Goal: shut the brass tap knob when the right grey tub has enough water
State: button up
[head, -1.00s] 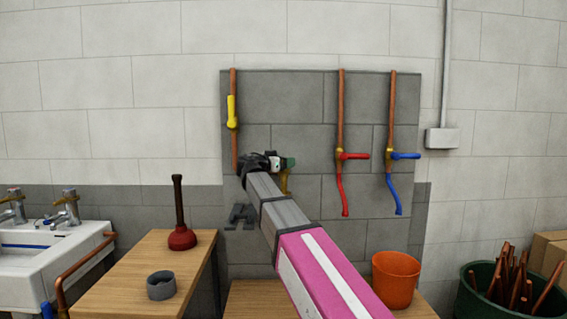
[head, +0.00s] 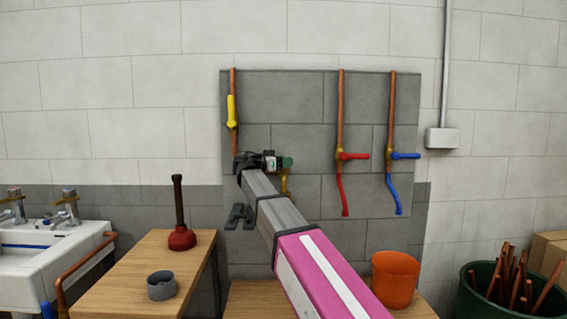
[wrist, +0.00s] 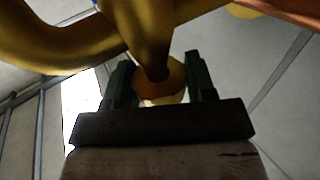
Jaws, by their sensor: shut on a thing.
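The brass tap (head: 285,183) hangs on the grey wall panel, partly hidden behind my arm. In the wrist view its curved brass pipe (wrist: 60,42) crosses the top, and its round knob (wrist: 158,92) sits between the dark green fingers. My gripper (head: 286,162) is shut on the knob, and it also shows in the wrist view (wrist: 160,82). One small grey round vessel (head: 161,287) stands on the left wooden bench. I cannot tell if it is a tub the task means. No right grey tub or water level is clearly visible.
Red (head: 352,156) and blue (head: 404,156) handled taps are right of my gripper; a yellow valve (head: 232,110) is up left. A plunger (head: 181,236) stands on the left bench. An orange bucket (head: 396,281) is at lower right, near a green bin (head: 478,296) of copper pipes.

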jog(key=shift+m+g+h, duration=0.3)
jog(key=shift+m+g, duration=0.1)
jog(key=shift+g, duration=0.2)
jog(key=o, duration=0.9)
jog(key=shift+a, duration=0.1)
jog(key=v, duration=1)
jog(key=shift+s+a, duration=0.25)
jog(key=shift+a, duration=0.05)
